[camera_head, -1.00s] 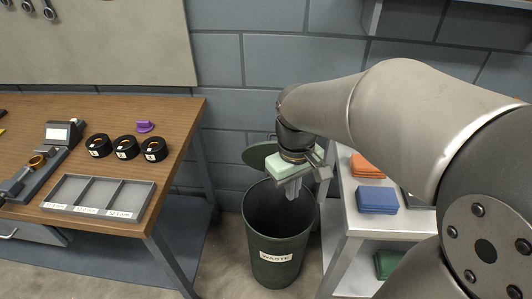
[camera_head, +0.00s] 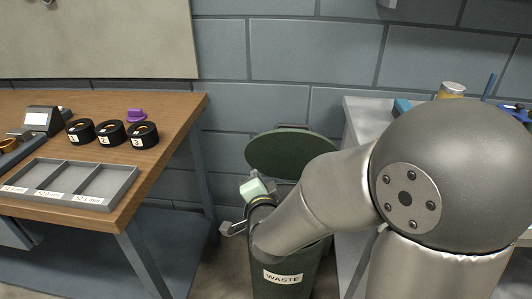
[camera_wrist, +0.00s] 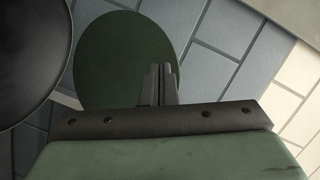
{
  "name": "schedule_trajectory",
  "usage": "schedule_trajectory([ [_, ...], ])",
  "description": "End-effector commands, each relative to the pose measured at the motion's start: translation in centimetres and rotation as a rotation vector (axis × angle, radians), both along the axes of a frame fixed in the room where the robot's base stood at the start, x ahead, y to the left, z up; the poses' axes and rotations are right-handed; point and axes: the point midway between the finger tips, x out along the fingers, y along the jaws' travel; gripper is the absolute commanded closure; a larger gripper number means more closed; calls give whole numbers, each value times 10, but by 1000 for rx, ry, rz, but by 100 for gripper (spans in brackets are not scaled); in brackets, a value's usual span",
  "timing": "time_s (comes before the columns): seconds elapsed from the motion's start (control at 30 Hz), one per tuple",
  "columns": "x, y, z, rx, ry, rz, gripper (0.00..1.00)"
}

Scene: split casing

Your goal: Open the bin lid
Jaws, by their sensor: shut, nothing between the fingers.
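The dark green waste bin (camera_head: 284,277) stands on the floor between the workbench and a shelf unit. Its green lid (camera_head: 290,152) is open, tilted up at the back of the bin against the wall side. The bin's mouth is mostly hidden by my arm in the head view.
A wooden workbench (camera_head: 175,110) on the left holds a grey three-part tray (camera_head: 70,184) and three black numbered rings (camera_head: 110,134). A light shelf unit (camera_head: 360,121) stands close on the right, partly behind my arm. The grey block wall is right behind the bin.

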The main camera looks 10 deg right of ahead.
Motion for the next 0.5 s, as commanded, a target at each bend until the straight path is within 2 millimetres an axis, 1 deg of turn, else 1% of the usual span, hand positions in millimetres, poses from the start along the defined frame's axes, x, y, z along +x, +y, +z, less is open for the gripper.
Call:
schedule_trajectory([
  [0.03,2,0,-24,77,-80,-37,100],
  [0.07,2,-2,-26,124,-134,-60,100],
  [0.2,-6,-9,-28,305,-356,-139,100],
  [0.3,-14,-15,-27,387,-465,-172,100],
  [0.4,-20,-18,-23,429,-527,-188,100],
  [0.5,-19,-20,-19,443,-550,-194,100],
])
